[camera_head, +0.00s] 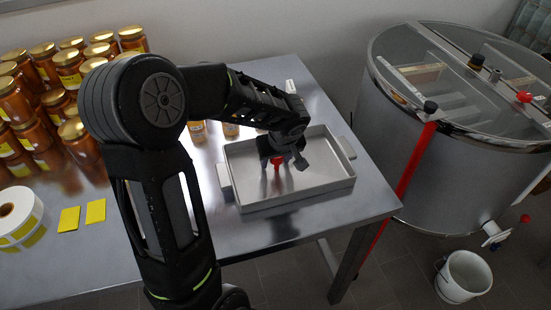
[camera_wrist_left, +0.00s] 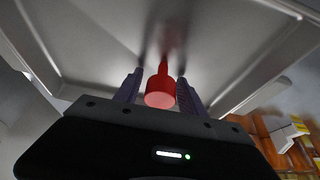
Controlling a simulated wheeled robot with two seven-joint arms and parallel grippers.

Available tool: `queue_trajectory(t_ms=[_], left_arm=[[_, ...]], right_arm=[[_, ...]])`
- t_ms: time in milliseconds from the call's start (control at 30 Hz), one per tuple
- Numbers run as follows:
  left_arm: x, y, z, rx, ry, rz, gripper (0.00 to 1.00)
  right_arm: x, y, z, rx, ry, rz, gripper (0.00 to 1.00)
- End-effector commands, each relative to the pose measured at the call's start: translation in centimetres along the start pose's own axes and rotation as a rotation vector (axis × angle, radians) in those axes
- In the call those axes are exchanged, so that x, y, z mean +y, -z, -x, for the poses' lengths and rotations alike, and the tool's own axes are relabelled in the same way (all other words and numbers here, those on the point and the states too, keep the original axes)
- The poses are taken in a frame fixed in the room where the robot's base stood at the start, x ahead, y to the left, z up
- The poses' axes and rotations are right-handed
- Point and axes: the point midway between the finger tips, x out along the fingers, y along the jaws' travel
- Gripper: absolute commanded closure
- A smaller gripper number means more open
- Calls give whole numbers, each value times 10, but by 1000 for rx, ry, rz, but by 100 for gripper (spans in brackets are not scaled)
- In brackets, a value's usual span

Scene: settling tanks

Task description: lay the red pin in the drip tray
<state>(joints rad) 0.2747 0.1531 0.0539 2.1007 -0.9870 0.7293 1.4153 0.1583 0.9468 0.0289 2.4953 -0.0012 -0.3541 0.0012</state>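The red pin (camera_head: 277,162) is over the floor of the grey drip tray (camera_head: 334,185), inside its walls, head up. I cannot tell whether its lower end touches the floor. My left gripper (camera_head: 281,161) is above the tray, pointing down, its fingers spread on either side of the pin. In the left wrist view the pin's round head (camera_wrist_left: 160,92) lies between the two fingers of my left gripper (camera_wrist_left: 160,78), with narrow gaps beside it. The tray floor (camera_wrist_left: 95,45) shows behind, with a blurred red reflection. My right gripper is not in view.
Several honey jars (camera_head: 68,72) crowd the left of the steel table (camera_head: 270,232). A label roll (camera_head: 18,215) and yellow cards (camera_head: 82,216) lie at the front left. A large clear-lidded tank (camera_head: 455,160) and a white bucket (camera_head: 463,277) stand to the right.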

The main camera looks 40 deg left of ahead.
Motion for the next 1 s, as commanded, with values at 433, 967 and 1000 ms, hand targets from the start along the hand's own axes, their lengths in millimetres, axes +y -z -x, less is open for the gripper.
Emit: queue_trajectory(t_ms=[433, 967, 1000], left_arm=[[0, 2, 5, 0, 0, 0, 47], [1, 1, 98, 3, -4, 1, 47], [0, 1, 105, 2, -3, 1, 47]], right_arm=[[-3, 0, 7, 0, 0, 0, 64], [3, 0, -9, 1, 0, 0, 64], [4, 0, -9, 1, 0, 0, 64]])
